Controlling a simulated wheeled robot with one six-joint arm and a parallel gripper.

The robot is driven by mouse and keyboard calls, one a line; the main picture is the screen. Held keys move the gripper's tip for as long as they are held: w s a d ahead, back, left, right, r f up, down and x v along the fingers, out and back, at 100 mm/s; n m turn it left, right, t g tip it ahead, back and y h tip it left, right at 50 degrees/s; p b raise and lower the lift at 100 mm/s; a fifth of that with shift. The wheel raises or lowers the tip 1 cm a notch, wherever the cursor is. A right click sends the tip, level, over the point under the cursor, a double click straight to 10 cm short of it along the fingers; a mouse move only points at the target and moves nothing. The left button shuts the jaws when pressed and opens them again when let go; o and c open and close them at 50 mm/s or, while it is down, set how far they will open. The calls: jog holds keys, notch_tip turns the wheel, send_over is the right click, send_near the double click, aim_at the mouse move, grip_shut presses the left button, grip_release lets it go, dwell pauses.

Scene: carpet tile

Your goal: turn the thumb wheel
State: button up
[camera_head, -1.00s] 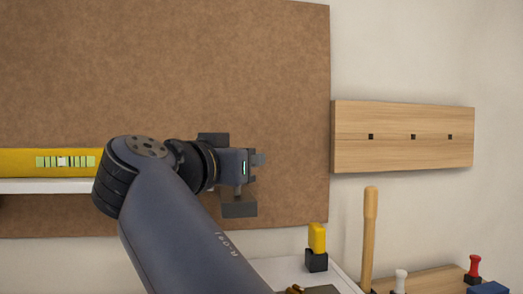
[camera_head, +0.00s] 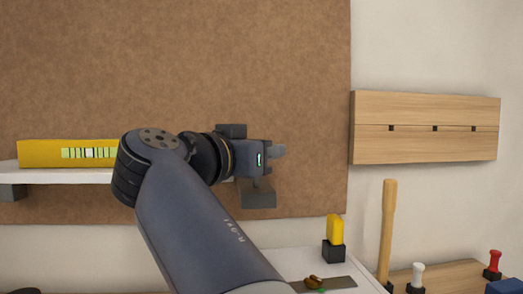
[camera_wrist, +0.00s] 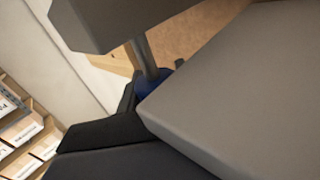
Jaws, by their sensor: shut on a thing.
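The thumb wheel (camera_wrist: 152,83) shows in the wrist view as a small dark blue piece on a metal rod (camera_wrist: 146,56). The rod runs between a grey block (camera_wrist: 110,20) at upper left and a larger grey block (camera_wrist: 240,90) at right. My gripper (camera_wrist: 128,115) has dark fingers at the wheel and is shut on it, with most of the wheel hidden. In the head view my gripper (camera_head: 274,153) is in front of the brown board, between an upper dark block (camera_head: 231,130) and a lower one (camera_head: 258,196). The wheel is hidden there.
The brown board (camera_head: 200,60) stands behind. A yellow level (camera_head: 45,153) lies on a white shelf (camera_head: 70,178) at left. A slotted wooden rail (camera_head: 420,108) hangs at right. Below are a yellow-topped black block (camera_head: 335,240), a wooden handle (camera_head: 388,225) and several small items.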

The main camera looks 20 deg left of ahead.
jog(key=shift+w+f, duration=0.15)
jog(key=shift+f, duration=0.2)
jog(key=o, duration=0.9)
jog(key=shift+w, duration=0.1)
jog(key=shift+o, duration=0.4)
jog(key=shift+r, duration=0.2)
jog(key=p+v, duration=0.1)
jog(key=v, duration=1)
jog(key=shift+f, duration=0.1)
